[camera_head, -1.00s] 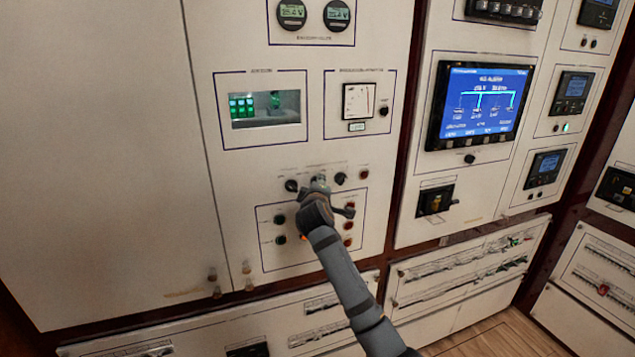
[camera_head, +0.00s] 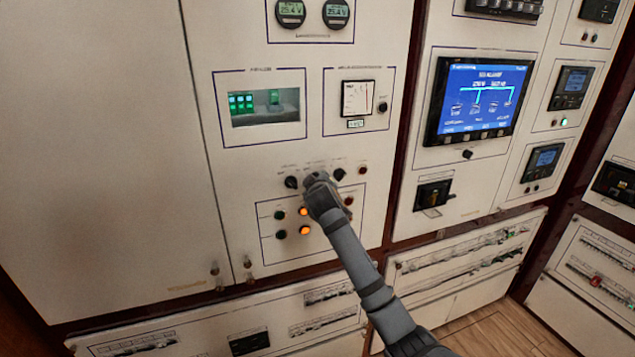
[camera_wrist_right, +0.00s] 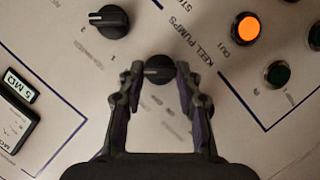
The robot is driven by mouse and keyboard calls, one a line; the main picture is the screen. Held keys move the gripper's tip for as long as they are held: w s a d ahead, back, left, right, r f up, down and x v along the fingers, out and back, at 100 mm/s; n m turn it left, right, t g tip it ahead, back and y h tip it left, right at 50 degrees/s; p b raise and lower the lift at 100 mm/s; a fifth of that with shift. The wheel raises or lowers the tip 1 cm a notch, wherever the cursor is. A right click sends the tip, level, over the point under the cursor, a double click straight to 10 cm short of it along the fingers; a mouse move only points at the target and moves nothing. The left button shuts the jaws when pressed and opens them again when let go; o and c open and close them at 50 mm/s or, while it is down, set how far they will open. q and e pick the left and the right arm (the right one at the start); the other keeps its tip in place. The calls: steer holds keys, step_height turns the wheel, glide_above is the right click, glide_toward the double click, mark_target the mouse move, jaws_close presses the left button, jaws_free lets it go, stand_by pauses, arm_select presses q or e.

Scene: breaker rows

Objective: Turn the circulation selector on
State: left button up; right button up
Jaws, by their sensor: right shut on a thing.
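Several black selector knobs sit in a row on the white panel; the left one (camera_head: 291,182) and the right one (camera_head: 339,174) show in the head view. My right gripper (camera_head: 318,180) is at the panel between them and hides the middle knob. In the right wrist view, this middle selector knob (camera_wrist_right: 158,66) sits between the fingertips of my right gripper (camera_wrist_right: 160,76), which is shut on it. A pale mark crosses the knob's face. Its label is too blurred to read, so I cannot confirm its name. My left gripper is not in view.
Another black knob (camera_wrist_right: 108,20) is close by in the wrist view. Below the row are a lit orange lamp (camera_head: 303,211), a second lit one (camera_head: 305,230) and dark green buttons. "KEEL PUMPS" is printed beside them. A blue screen (camera_head: 480,98) is to the right.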

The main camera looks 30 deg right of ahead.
steer(key=o, duration=1.1)
steer(key=shift+o, duration=0.2)
steer(key=v, duration=1.1)
steer(key=shift+s+a, duration=0.15)
steer(key=shift+s, duration=0.2)
steer(key=shift+r, duration=0.1)
